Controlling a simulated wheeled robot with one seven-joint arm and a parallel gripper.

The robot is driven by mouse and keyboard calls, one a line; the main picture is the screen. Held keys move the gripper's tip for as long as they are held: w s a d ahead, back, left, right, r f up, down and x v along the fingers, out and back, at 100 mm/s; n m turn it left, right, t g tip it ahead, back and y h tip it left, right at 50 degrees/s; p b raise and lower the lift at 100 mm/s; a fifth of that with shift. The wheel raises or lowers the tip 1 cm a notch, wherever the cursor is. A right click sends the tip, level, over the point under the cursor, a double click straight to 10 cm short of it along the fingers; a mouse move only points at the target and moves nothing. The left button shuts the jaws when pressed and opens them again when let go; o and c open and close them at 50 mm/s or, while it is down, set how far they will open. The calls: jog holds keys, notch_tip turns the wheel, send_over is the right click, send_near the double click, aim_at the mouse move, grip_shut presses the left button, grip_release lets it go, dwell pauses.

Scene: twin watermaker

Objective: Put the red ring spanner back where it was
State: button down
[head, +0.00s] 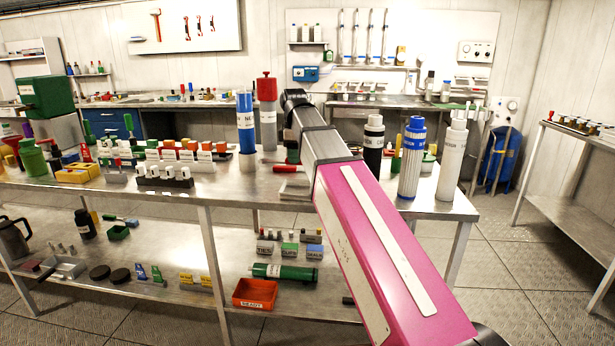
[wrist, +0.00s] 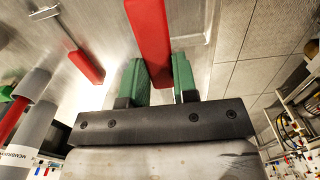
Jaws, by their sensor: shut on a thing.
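In the wrist view my gripper (wrist: 160,82), with green finger pads, is shut on a red bar-shaped handle, which I take for the red ring spanner (wrist: 149,35). The bar runs out of the top of the picture, so no ring end shows. In the head view my arm hides most of the gripper and what it holds. The gripper is over the steel bench (head: 335,187), near its far edge in the wrist view.
Another red-handled tool (wrist: 85,66) lies on the bench left of the gripper. Labelled cylinders, such as a blue-and-white one (head: 411,158), stand to the right. A red-and-grey cylinder (head: 267,112) stands left. A white wall board (head: 200,38) holds several hanging tools.

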jog(key=w+d+f, duration=0.1)
jog(key=w+f, duration=0.1)
jog(key=w+d+f, duration=0.1)
jog(key=w+d, duration=0.1)
jog(key=w, duration=0.1)
jog(key=w+d+f, duration=0.1)
jog(key=w+f, duration=0.1)
jog(key=w, duration=0.1)
jog(key=shift+w+d+f, duration=0.2)
jog(key=shift+d+f, duration=0.15)
jog(key=shift+d, duration=0.05)
jog(key=shift+f, duration=2.05)
jog(key=c, duration=0.9)
grip_release()
notch_tip(320, 180, up, 12)
jog(key=shift+s, duration=0.1)
